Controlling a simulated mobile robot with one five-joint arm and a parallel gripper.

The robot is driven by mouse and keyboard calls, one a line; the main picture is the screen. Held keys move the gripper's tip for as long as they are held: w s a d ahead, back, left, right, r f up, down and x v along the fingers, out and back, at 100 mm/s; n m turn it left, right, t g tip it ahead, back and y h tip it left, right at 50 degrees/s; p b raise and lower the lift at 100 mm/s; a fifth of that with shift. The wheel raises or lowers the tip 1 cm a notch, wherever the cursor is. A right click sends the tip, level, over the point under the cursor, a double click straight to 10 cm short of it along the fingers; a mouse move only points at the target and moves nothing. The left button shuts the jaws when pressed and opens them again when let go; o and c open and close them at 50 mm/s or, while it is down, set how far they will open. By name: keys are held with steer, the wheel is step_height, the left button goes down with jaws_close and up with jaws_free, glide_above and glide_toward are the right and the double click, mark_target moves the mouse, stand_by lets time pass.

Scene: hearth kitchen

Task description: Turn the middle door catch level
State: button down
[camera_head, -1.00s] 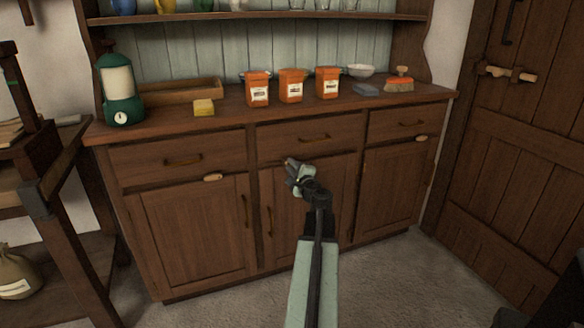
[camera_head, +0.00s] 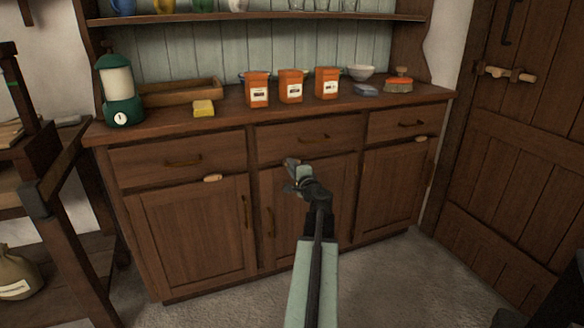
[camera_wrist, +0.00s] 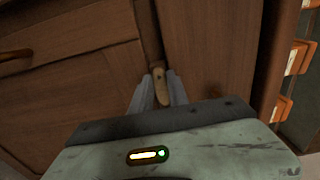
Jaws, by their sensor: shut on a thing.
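The middle door catch (camera_wrist: 162,88) is a small light wooden piece. In the wrist view it sits between the two grey fingers of my gripper (camera_wrist: 162,92), which are shut on it. Its visible length runs roughly along the gap between the middle drawer and the middle door (camera_head: 328,190); its exact tilt is hard to judge. In the head view my gripper (camera_head: 292,172) is at the top left of that door and hides most of the catch.
Similar catches show above the left door (camera_head: 213,178) and right door (camera_head: 421,139), both about level. The middle drawer (camera_head: 300,136) is closed above my gripper. Orange boxes (camera_head: 257,90) stand on the counter. Open floor lies in front of the cabinet.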

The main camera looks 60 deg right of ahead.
steer(key=shift+s, duration=0.15)
steer(key=c, duration=1.3)
jaws_free()
steer(key=v, duration=0.7)
steer(key=shift+s+a, duration=0.2)
steer(key=shift+s, duration=0.1)
